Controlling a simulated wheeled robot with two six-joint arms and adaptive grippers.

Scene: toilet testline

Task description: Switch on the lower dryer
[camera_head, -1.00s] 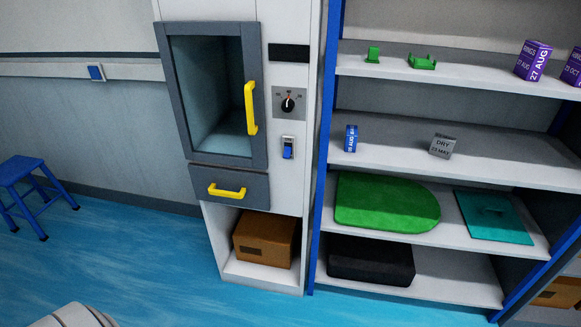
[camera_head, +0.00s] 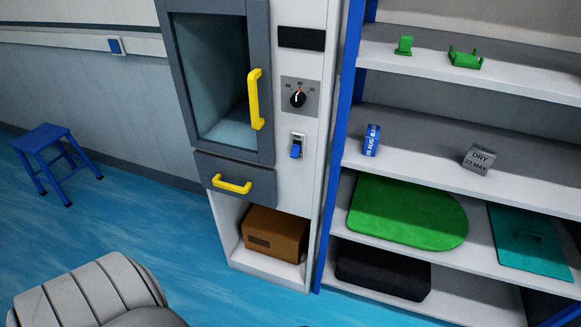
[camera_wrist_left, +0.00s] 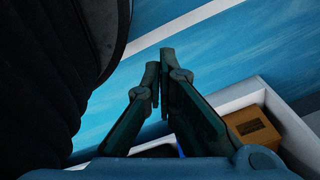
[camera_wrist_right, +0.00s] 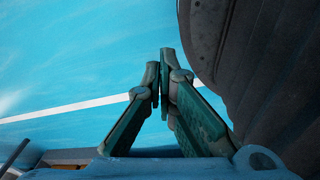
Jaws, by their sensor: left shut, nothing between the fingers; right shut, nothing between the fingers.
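The dryer is a tall white cabinet (camera_head: 312,205) with a grey-framed glass door (camera_head: 215,80) and a yellow upright handle (camera_head: 253,99). The door looks shut. Right of it are a dark display (camera_head: 301,37), a dial (camera_head: 298,99) and, below, a blue rocker switch (camera_head: 296,149) on a white plate. I cannot tell the switch's position for sure. My left gripper (camera_wrist_left: 160,68) is shut and empty in the left wrist view, above the floor by the cabinet's base. My right gripper (camera_wrist_right: 158,70) is shut and empty over floor. Neither gripper shows in the head view.
Below the door is a drawer with a yellow handle (camera_head: 232,184), and a brown box (camera_head: 275,235) in the open bay. A shelf unit with a blue frame (camera_head: 340,150) stands close on the right. A blue stool (camera_head: 50,150) stands left. Blue floor (camera_head: 150,225) is open before the dryer.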

